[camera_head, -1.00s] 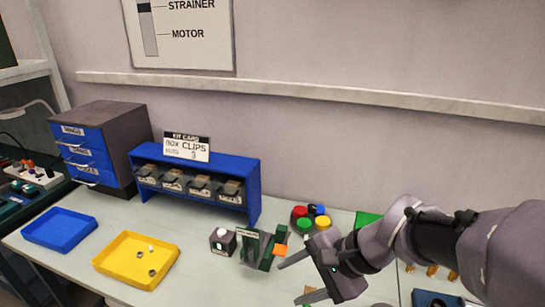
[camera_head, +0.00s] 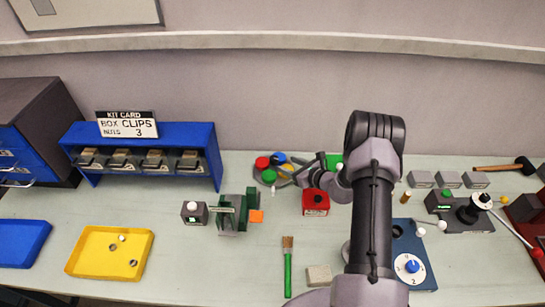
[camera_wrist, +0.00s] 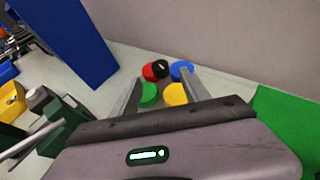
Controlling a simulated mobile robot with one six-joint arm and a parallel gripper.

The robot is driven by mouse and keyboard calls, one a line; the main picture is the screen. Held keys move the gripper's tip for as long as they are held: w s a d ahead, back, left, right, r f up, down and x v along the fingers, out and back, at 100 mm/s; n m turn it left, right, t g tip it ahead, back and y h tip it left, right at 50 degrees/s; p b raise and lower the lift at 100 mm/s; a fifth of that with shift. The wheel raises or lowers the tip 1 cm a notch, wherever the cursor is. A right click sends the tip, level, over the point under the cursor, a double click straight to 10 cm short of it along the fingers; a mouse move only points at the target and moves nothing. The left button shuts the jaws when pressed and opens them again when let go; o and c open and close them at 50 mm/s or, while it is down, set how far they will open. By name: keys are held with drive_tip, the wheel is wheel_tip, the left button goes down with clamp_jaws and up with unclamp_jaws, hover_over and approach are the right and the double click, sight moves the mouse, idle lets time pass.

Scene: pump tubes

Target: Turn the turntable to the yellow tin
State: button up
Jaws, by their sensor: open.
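The turntable (camera_head: 283,181) stands against the back of the bench with coloured tins on it. A red tin (camera_head: 262,163), a blue tin (camera_head: 279,158) and a green tin (camera_head: 269,176) show in the head view. The yellow tin (camera_wrist: 175,95) shows clearly in the wrist view, near the right finger; in the head view my gripper seems to cover it. A black round piece (camera_wrist: 160,67) sits by the red tin. My gripper (camera_wrist: 162,80) is open and empty, its fingers reaching over the near side of the turntable. Finger contact with the tins cannot be told.
A red box (camera_head: 316,203) stands just right of the turntable. A green stand (camera_head: 232,212) with an orange piece is to the front left. A blue rack (camera_head: 210,160) stands left. A brush (camera_head: 287,265) lies in front. A green mat (camera_wrist: 280,120) is right of the tins.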

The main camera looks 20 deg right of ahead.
sight(275, 159)
drive_tip(key=b+x, duration=0.1)
drive_tip(key=x, duration=0.8)
drive_tip(key=shift+a, duration=0.1)
drive_tip(key=shift+r, duration=0.1)
drive_tip(key=shift+c, duration=0.2)
clamp_jaws()
idle(0.7)
